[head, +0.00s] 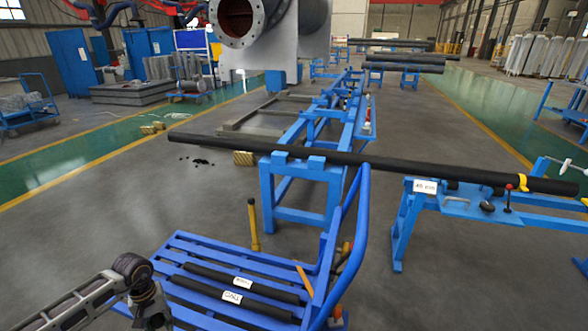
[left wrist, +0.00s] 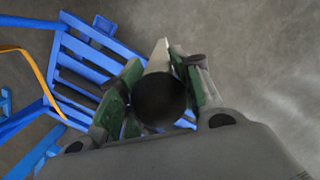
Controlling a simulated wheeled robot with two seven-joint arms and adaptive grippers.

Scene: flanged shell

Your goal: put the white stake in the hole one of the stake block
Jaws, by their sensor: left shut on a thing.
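My left gripper (left wrist: 158,95) is shut on a rod, seen nearly end-on in the left wrist view between green finger pads. The rod, taken as the white stake (left wrist: 158,57), has a pale side and a dark round near end. In the head view my left arm comes in at the bottom left, and the fingers and stake cannot be made out there. I cannot make out the stake block or its holes in either view. My right gripper is not in view.
A blue slatted cart (head: 190,245) with labelled dark rods (head: 232,298) stands beside my left arm; its slats (left wrist: 88,62) also show in the left wrist view. A long black pipe (head: 400,166) lies across blue stands behind it. Grey floor (head: 90,225) is open at the left.

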